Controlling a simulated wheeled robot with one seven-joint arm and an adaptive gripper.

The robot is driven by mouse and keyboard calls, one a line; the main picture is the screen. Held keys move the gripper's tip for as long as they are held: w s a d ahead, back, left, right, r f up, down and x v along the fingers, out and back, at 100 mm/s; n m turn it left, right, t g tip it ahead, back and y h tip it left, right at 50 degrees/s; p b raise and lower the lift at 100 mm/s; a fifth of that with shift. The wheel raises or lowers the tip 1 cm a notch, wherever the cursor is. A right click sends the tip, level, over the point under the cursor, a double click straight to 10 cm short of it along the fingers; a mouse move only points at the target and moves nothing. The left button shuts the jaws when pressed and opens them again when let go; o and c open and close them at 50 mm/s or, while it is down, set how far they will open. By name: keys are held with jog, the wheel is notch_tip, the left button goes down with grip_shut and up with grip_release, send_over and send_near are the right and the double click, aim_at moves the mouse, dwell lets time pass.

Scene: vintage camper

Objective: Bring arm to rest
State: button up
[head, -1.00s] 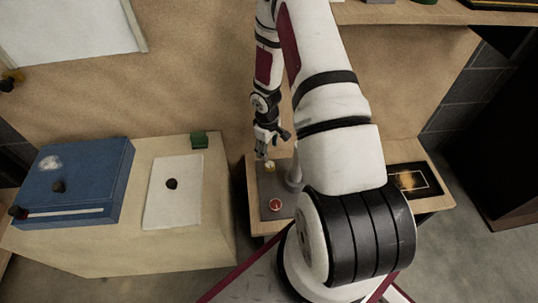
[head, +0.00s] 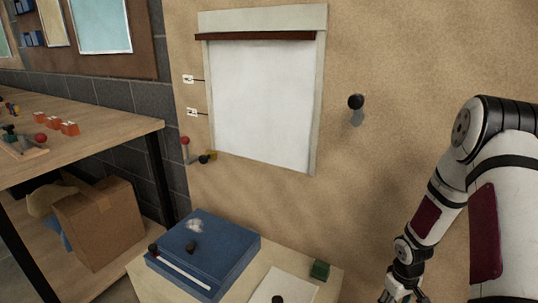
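My arm is at the right side of the head view, its white links with dark red panels and black joints bent downward. My gripper (head: 394,294) is at the bottom edge, pointing down and partly cut off by the frame. It is right of the low wooden cabinet and the green block (head: 320,271). Its fingertips are too small and too cropped to tell whether they are open or shut.
A blue box (head: 225,245) and a white sheet (head: 300,288) with a dark knob lie on the cabinet. A white panel (head: 262,105) and a black knob (head: 356,102) are on the wall. A workbench (head: 100,130) stands left, a cardboard box (head: 100,220) beneath it.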

jog(key=s+a+r+m+h, duration=0.1)
jog(key=s+a+r, duration=0.1)
jog(key=r, duration=0.7)
jog(key=s+a+r, duration=0.2)
jog(key=a+r, duration=0.1)
jog(key=r, duration=0.6)
jog(key=s+a+r+m+h, duration=0.1)
jog(key=s+a+r, duration=0.1)
jog(key=r, duration=0.8)
jog(key=s+a+r+y, duration=0.1)
jog(key=s+a+r, duration=0.35)
jog(key=s, duration=0.35)
jog(key=s+a+r+y, duration=0.1)
jog(key=s+a+r, duration=0.2)
jog(key=s+a, duration=0.3)
jog(key=s+a+r+y, duration=0.1)
jog(key=s+a+r, duration=0.3)
jog(key=s, duration=0.5)
notch_tip(320, 180, up, 25)
jog(key=t+p, duration=0.4)
jog(key=p, duration=2)
jog(key=shift+s+d+r, duration=0.2)
jog(key=shift+s+d, duration=0.05)
jog(key=shift+d, duration=0.05)
